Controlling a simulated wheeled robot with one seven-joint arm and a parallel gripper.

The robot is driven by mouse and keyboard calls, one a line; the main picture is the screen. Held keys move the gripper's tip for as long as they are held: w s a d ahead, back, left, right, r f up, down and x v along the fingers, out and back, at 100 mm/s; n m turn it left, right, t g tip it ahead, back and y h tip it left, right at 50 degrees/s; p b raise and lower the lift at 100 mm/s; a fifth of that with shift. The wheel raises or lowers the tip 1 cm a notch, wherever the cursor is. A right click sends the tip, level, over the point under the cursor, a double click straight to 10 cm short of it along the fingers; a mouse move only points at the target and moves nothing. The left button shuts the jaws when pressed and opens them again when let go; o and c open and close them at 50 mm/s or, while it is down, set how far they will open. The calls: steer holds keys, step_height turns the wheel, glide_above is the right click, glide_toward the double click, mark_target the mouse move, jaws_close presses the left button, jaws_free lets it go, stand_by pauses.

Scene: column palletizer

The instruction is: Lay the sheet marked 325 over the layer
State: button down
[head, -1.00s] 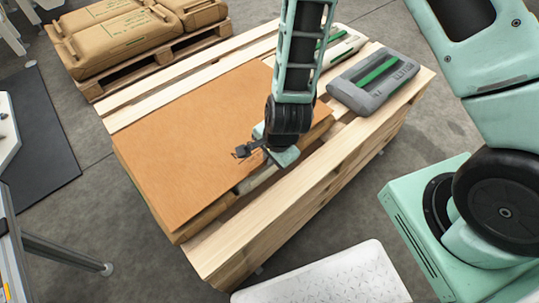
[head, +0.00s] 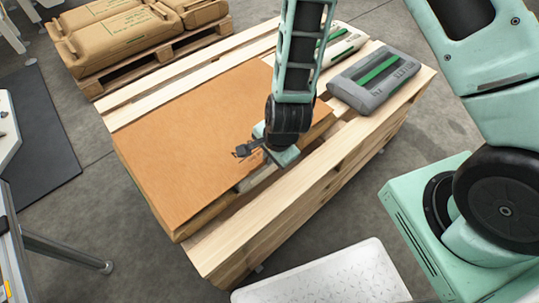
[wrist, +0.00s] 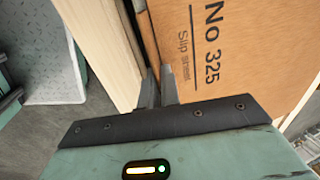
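The brown sheet (head: 190,140) lies almost flat over the layer on the pallet, covering most of its left and middle part. Its print "No 325 Slip sheet" reads clearly in the wrist view (wrist: 225,60). My gripper (head: 246,150) is at the sheet's near right edge. In the wrist view its two dark fingers (wrist: 158,88) are close together at that edge and appear shut on the sheet; the exact contact is hard to see. Parts of the layer below show under the near edge; the rest is hidden.
A grey bag with a green stripe (head: 374,80) lies on the pallet's right end, with a paler bag (head: 343,45) behind it. The light wooden pallet (head: 290,205) has bare boards along its near side. Brown sacks (head: 115,40) sit on another pallet at the back left. A white patterned panel (head: 325,278) is in front.

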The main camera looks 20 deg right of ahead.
steer(key=shift+f+b, duration=0.3)
steer(key=shift+f, duration=0.15)
steer(key=c, duration=1.5)
jaws_free()
steer(key=shift+c, duration=0.2)
steer(key=shift+r, duration=0.1)
steer(key=p+v, duration=0.9)
steer(key=v, duration=0.8)
steer(key=shift+s+r, duration=0.1)
